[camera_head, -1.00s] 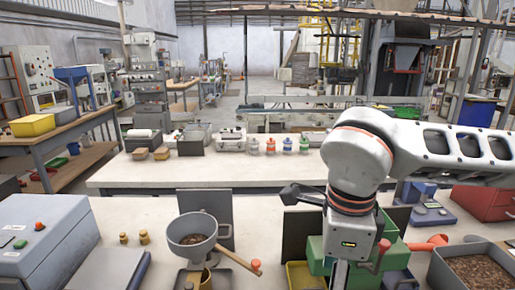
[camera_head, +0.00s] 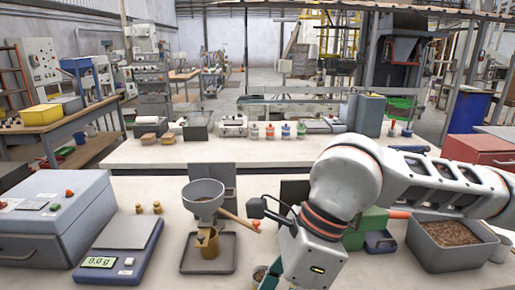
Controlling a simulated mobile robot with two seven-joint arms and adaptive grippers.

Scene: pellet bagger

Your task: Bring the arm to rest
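My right arm comes in from the right, its white wrist bent downward over the near bench. The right gripper's fingers are not visible; they lie below the picture edge or behind the wrist. A dark bracket-like part sticks out left of the wrist. My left arm is not in view. A grey funnel (camera_head: 203,193) with a wooden-looking handle (camera_head: 240,221) stands left of the wrist, apart from it. A yellow-brown cup (camera_head: 208,243) is under its spout on a dark tray (camera_head: 190,266). The inside of the funnel looks grey.
A scale (camera_head: 121,250) reading 0.0 g and a grey machine box (camera_head: 50,220) stand at left. Two small brass pieces (camera_head: 148,208) lie behind the scale. A grey bin of brown pellets (camera_head: 408,238) and a green box (camera_head: 371,224) are by my arm.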

